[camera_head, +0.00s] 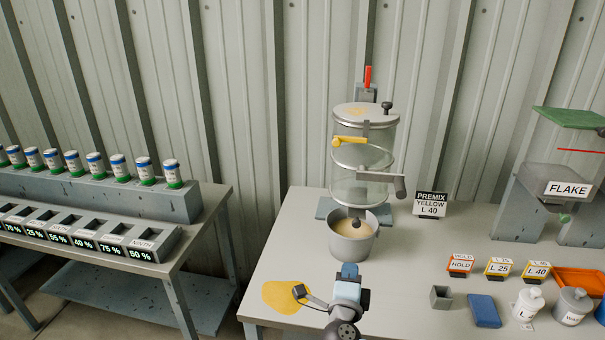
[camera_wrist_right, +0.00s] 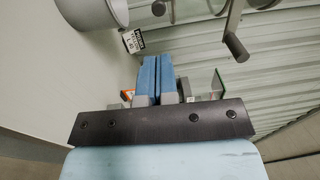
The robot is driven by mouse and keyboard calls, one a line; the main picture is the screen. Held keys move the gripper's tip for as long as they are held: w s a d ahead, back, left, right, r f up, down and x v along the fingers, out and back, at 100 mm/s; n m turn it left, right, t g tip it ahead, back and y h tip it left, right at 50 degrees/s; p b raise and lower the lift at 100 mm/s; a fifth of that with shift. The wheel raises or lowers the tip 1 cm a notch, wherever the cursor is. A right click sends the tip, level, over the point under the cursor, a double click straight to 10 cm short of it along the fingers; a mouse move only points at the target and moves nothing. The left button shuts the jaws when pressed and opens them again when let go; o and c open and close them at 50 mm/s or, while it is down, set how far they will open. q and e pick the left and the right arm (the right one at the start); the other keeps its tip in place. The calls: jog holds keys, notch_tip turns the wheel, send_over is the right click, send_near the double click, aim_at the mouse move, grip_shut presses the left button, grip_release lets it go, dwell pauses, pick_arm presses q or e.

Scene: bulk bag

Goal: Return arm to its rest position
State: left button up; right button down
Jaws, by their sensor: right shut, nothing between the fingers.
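My right gripper (camera_head: 349,271) is over the near part of the grey table, in front of the metal pot (camera_head: 352,245). In the right wrist view its two blue fingers (camera_wrist_right: 158,78) are pressed together with nothing between them. The pot holds a pale cream material and stands under a clear dispenser (camera_head: 360,170) with a yellow lever, a grey crank handle and a red lever. The pot's side also shows at the upper left of the right wrist view (camera_wrist_right: 95,12). The gripper appears apart from the pot. My left gripper is not in view.
A yellow patch (camera_head: 287,297) lies on the table (camera_head: 290,225) left of my right gripper. A small grey cup (camera_head: 440,297), a blue block (camera_head: 484,311), white and grey bottles and several label cards stand to the right. A second table with capped vials (camera_head: 145,171) is at the left.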

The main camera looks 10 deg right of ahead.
jog(key=s+d+f+n+g+y, duration=0.1)
jog(key=s+f+n+g+y, duration=0.1)
jog(key=s+f+n, duration=0.4)
jog(key=s+d+f+n+g+y+p, duration=0.1)
jog(key=s+f+n+y, duration=0.3)
jog(key=s+n, duration=0.6)
jog(key=s+d+f+n+g+y+p, duration=0.1)
jog(key=s+f+n+g+y, duration=0.2)
jog(key=s+f+n, duration=0.5)
jog(key=s, duration=0.5)
jog(key=shift+d+g, duration=0.35)
jog(key=shift+g, duration=0.05)
